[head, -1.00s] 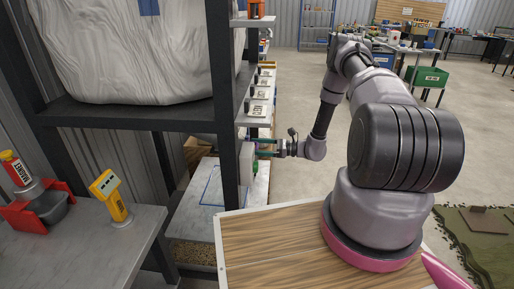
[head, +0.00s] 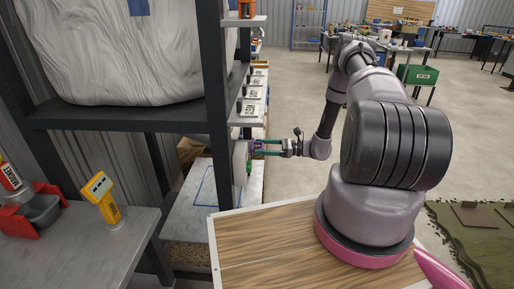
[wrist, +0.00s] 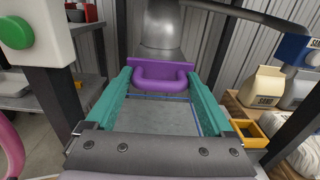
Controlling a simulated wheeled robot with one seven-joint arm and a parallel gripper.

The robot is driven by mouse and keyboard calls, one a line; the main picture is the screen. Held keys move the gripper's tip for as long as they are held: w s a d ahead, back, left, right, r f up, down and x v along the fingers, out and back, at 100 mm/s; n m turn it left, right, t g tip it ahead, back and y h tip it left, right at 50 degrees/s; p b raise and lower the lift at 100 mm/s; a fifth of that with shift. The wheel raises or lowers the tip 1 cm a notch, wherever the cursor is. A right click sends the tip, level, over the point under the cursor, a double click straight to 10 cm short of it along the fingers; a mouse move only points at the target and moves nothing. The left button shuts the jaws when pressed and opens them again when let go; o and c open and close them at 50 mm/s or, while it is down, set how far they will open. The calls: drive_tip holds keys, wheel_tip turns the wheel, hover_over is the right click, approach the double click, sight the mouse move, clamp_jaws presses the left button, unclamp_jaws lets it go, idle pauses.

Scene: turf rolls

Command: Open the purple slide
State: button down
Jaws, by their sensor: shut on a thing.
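The purple slide (wrist: 160,66) has a flat plate with a rounded bar handle and shows in the wrist view, below a grey metal funnel-like spout (wrist: 160,28). My gripper (wrist: 160,86) has its teal fingers on both ends of the purple handle and is shut on it. In the head view my gripper (head: 260,147) reaches left, just past the dark shelf post. The slide is hard to make out there. How far the slide stands out cannot be told.
A white box with a green button (wrist: 16,33) is at the left in the wrist view. A grey table (wrist: 150,117) with a blue outline lies below. Sand bags (wrist: 260,88) and a yellow tray (wrist: 249,130) stand at right. A dark post (head: 217,130) is close to my gripper.

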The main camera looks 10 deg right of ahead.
unclamp_jaws()
drive_tip(key=v, duration=1)
drive_tip(key=shift+d, duration=0.4)
drive_tip(key=shift+s, duration=0.1)
